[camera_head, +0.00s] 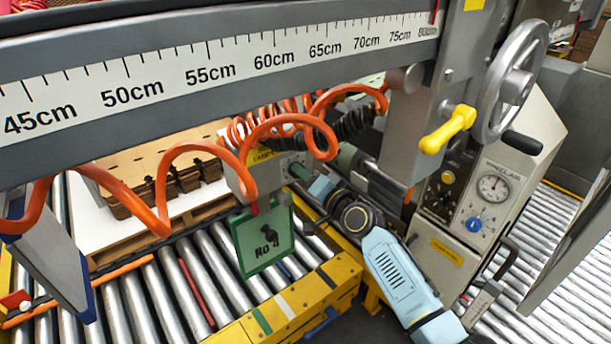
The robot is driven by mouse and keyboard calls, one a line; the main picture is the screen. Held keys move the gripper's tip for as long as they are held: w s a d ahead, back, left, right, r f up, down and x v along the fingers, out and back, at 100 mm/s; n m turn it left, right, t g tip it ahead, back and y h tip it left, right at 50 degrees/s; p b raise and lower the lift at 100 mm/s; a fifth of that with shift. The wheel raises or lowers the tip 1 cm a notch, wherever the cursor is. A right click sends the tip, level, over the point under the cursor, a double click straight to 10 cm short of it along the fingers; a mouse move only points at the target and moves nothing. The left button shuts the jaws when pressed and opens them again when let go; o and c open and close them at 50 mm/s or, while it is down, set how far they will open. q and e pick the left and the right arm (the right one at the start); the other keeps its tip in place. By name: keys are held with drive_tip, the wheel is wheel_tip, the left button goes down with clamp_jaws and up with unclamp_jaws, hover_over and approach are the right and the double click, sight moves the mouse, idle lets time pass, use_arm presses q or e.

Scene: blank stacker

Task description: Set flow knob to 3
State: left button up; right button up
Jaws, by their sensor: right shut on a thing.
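My right arm reaches up and left from the bottom right, and its gripper (302,176) is at the right side of a grey box (264,178) hanging below the ruler beam. The gripper is shut on a small knob at the box's greenish, marked face (291,160). The fingers mostly hide this knob, and I cannot read its setting. A separate blue knob (473,225) sits below a round gauge (493,189) on the control panel at right, apart from the gripper. My left gripper is not in view.
Orange coiled hoses (290,130) loop around the box. A green tag (263,240) hangs below it. The ruler beam (220,70) crosses above. A yellow-handled lever (448,130) and handwheel (515,85) stand at right. Roller conveyors (190,290) and a yellow rail (290,305) lie below.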

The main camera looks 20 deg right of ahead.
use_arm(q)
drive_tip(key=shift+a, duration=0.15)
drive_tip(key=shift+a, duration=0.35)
use_arm(e)
drive_tip(key=o, duration=1)
drive_tip(key=shift+c, duration=0.2)
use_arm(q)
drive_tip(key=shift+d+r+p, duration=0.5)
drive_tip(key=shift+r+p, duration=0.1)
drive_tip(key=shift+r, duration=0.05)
use_arm(e)
drive_tip(key=v, duration=1.3)
drive_tip(key=shift+s, duration=0.2)
